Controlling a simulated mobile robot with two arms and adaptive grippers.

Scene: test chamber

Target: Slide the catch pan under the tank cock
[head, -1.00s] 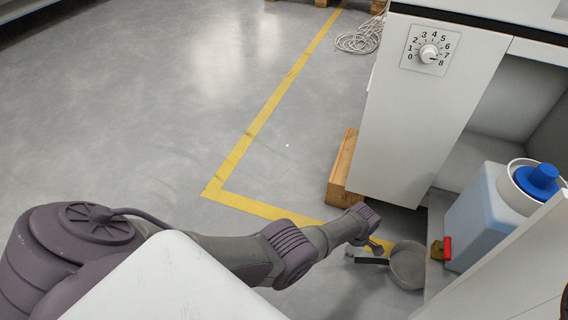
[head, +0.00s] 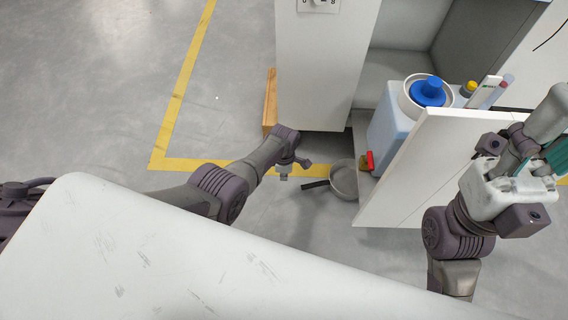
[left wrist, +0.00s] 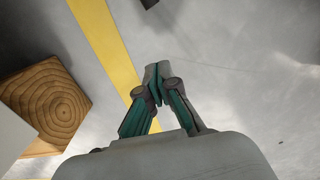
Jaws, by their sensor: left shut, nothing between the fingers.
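The catch pan (head: 345,181), a grey round pan with a dark handle (head: 316,184) pointing left, sits on the floor in the head view. The tank (head: 388,133) is pale blue with a white collar and blue cap, inside the cabinet. Its cock (head: 367,161), brass and red, sticks out near the pan's right rim; I cannot tell whether the pan lies below its outlet. My left gripper (head: 292,168) is shut and empty, just left of and above the handle. Its closed fingertips show in the left wrist view (left wrist: 156,74). My right gripper (head: 543,160) is raised at the right, its fingers partly cut off.
A white cabinet panel (head: 322,70) stands behind my left gripper, a wooden block (head: 270,100) at its left. An open white door (head: 432,160) stands right of the tank. Yellow floor tape (head: 180,95) runs across the otherwise clear floor at left.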

